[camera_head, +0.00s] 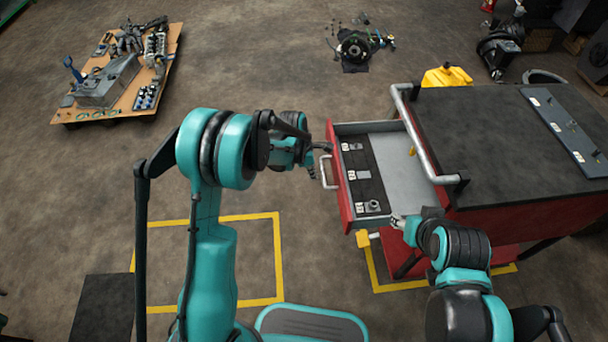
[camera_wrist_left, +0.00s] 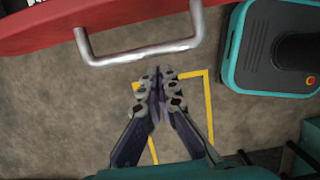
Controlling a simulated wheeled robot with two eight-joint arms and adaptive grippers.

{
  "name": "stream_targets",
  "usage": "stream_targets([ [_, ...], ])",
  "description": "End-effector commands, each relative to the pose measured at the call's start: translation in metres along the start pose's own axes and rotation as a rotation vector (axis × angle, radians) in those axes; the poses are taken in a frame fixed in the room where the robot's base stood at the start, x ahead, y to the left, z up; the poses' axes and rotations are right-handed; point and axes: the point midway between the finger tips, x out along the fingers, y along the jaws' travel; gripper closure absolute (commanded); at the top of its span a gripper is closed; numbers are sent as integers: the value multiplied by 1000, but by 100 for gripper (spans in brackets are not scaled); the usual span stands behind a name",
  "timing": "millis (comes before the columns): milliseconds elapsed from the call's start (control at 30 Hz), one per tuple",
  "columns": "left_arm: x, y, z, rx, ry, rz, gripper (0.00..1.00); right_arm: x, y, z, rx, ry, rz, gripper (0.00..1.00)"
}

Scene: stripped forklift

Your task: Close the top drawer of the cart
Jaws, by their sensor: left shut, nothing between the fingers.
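The red cart (camera_head: 480,200) stands at the right with a dark top. Its top drawer (camera_head: 347,200) is pulled out toward the left, with a silver handle (camera_head: 328,172) on its red front. My left gripper (camera_head: 318,147) is beside the drawer front, near the far end of the handle. In the left wrist view the left gripper (camera_wrist_left: 158,82) is shut and empty, just short of the handle (camera_wrist_left: 140,52) and apart from it in that picture. My right gripper (camera_head: 398,222) is at the near side wall of the drawer; its fingers are too small to read.
The drawer holds small parts in a dark insert (camera_head: 362,175). A silver push bar (camera_head: 415,135) runs along the cart's left edge. A pallet with parts (camera_head: 120,75) lies at the far left. A dark part (camera_head: 355,48) lies on the floor behind. Floor left of the drawer is clear.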

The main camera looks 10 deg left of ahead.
Motion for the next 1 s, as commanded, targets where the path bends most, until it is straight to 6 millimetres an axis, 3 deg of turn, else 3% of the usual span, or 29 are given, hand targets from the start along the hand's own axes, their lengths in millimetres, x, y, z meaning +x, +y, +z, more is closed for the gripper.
stream_targets([
  [667, 2, 0, 17, 1, 0, 0, 100, 2, 0, 2, 0, 0, 0, 55],
  [867, 10, -1, 48, 4, 0, -2, 100, 2, 0, 1, 0, 0, 0, 55],
  [1000, 18, -1, 80, 5, 0, -2, 100, 2, 0, 1, 0, 0, 0, 55],
])
